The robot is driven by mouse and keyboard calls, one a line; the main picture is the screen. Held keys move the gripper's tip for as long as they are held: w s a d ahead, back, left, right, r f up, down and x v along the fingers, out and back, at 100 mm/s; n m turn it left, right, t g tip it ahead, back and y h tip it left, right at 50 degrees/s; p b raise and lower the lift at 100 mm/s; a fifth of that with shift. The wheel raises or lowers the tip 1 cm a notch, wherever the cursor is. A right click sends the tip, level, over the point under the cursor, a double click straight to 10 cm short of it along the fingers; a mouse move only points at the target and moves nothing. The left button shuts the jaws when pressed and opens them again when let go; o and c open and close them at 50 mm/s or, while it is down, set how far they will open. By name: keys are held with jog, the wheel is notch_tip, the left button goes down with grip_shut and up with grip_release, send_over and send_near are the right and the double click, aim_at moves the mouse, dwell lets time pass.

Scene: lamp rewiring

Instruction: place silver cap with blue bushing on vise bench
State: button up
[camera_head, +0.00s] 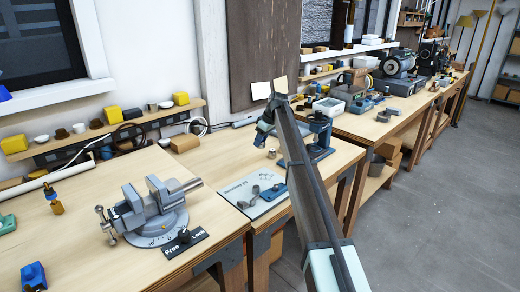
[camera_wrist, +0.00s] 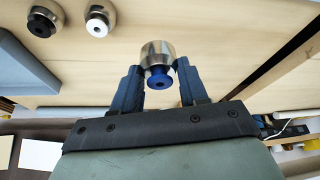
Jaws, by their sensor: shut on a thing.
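In the wrist view, my gripper (camera_wrist: 159,72) is shut on the silver cap (camera_wrist: 157,50), which sits between the two dark fingertips. Its blue bushing (camera_wrist: 159,81) faces the wrist camera. In the head view, the vise bench (camera_head: 75,240) is the wooden bench at the left front. A grey vise (camera_head: 150,212) stands on it on a round base. My arm crosses the middle of the head view, and I cannot clearly make out the held cap there.
In the wrist view, a silver cap with a black centre (camera_wrist: 42,24) and one with a white centre (camera_wrist: 97,22) stand at upper left. In the head view, a "Free/Lock" plate (camera_head: 185,243) lies by the vise. Bare wood shows left of the vise.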

jog(key=shift+r, duration=0.9)
jog(key=shift+a, duration=0.1)
jog(key=s+a+r+n+g, duration=0.1)
jog(key=s+a, duration=0.2)
jog(key=a, duration=0.8)
jog(key=s+a+r+n, duration=0.15)
jog(key=s+a, duration=0.25)
jog(key=a, duration=0.8)
jog(key=r+n, duration=0.2)
send_over(154, 167)
jog(key=d, duration=0.2)
jog(key=shift+g+y, duration=0.3)
jog(key=shift+g, duration=0.1)
jog(key=shift+s+a+f, duration=0.1)
jog(key=shift+f, duration=2.2)
jog(key=shift+s+f, duration=0.1)
jog(key=shift+f, duration=2.2)
jog(key=shift+f, duration=0.2)
jog(key=o, duration=1.1)
jog(key=shift+o, duration=0.2)
jog(key=shift+r, duration=0.15)
